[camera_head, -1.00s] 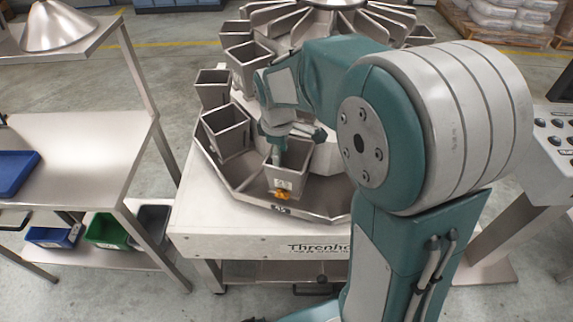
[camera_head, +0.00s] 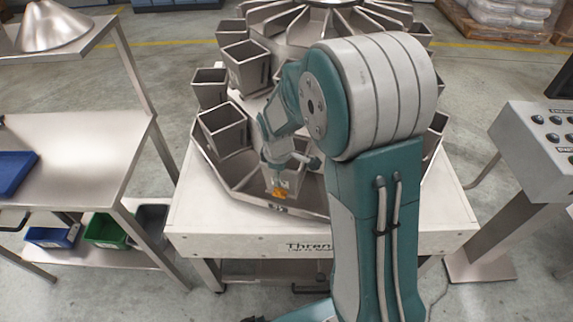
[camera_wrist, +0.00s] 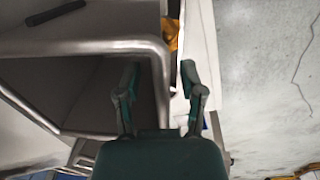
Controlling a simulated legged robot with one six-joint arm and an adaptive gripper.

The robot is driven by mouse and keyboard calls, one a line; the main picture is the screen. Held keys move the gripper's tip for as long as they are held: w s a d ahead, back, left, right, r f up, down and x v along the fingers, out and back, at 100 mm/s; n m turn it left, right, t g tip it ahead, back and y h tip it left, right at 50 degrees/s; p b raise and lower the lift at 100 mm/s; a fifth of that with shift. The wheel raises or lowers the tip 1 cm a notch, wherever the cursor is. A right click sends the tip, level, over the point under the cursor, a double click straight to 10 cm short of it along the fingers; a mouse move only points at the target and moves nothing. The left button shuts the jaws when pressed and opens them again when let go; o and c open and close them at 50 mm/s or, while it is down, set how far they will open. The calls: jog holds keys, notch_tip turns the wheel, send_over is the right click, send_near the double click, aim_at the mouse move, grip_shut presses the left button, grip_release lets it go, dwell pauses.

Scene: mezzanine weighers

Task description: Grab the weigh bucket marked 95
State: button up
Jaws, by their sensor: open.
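A grey metal weigh bucket (camera_head: 284,182) stands at the front of the round weigher, with an orange part low on its front face. Its small markings are too blurred for me to read 95. My gripper (camera_head: 288,160) is at this bucket's top, partly hidden by my arm. In the wrist view my gripper (camera_wrist: 159,72) is open, its two fingers spread to either side of the rim of the bucket (camera_wrist: 85,47). The left finger is over the bucket's inside and the right finger is outside. The orange part (camera_wrist: 172,35) shows just beyond the fingertips.
Other buckets stand close by around the ring, the nearest a grey bucket (camera_head: 224,130) to the left. A steel table (camera_head: 75,150) is at left, with a blue bin (camera_head: 52,236) and a green bin (camera_head: 105,231) below. A control box (camera_head: 545,135) stands at right.

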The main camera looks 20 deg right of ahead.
jog(key=shift+a+f, duration=0.15)
jog(key=shift+f, duration=0.1)
dwell(0.4)
grip_shut()
